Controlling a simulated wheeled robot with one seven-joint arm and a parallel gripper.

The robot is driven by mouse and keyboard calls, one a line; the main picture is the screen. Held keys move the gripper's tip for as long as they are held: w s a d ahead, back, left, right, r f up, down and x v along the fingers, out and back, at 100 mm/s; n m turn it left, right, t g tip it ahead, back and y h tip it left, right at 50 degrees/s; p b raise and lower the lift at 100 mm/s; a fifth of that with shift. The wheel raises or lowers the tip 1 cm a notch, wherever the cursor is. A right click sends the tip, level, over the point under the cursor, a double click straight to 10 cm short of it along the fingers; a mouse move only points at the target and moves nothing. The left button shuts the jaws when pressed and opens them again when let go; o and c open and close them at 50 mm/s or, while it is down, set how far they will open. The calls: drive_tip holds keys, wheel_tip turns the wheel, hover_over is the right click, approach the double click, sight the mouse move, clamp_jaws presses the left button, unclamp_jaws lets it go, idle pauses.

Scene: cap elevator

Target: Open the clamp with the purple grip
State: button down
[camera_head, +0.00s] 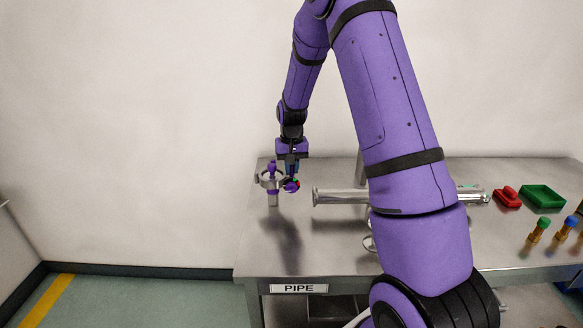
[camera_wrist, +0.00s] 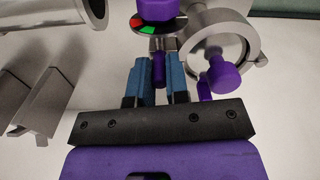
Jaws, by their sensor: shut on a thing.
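The metal ring clamp (camera_head: 272,182) stands near the table's left end, with purple parts on it. In the wrist view its round metal ring (camera_wrist: 250,42) is right of my fingers, with a purple knob (camera_wrist: 223,74) in front. My gripper (camera_head: 292,174) points down at the clamp's right side. In the wrist view the blue fingers of my gripper (camera_wrist: 158,78) are closed around a slim purple grip (camera_wrist: 158,68). Just beyond it is a dark disc with red and green marks (camera_wrist: 146,26), under a larger purple piece (camera_wrist: 158,8). The finger contact is partly hidden.
A metal pipe (camera_head: 338,196) lies right of the clamp, partly behind my arm. A red part (camera_head: 507,197), a green tray (camera_head: 542,196) and small coloured-top pieces (camera_head: 539,230) are at the right. The table front carries a PIPE label (camera_head: 299,288). The table's left edge is close to the clamp.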

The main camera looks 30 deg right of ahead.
drive_tip(key=s+a+m, duration=0.3)
drive_tip(key=a+m, duration=0.9)
drive_tip(key=a, duration=0.1)
drive_tip(key=shift+s+m, duration=0.35)
drive_tip(key=shift+m, duration=0.05)
idle(0.3)
idle(0.4)
drive_tip(key=c, duration=1.1)
unclamp_jaws()
drive_tip(key=shift+r, duration=0.15)
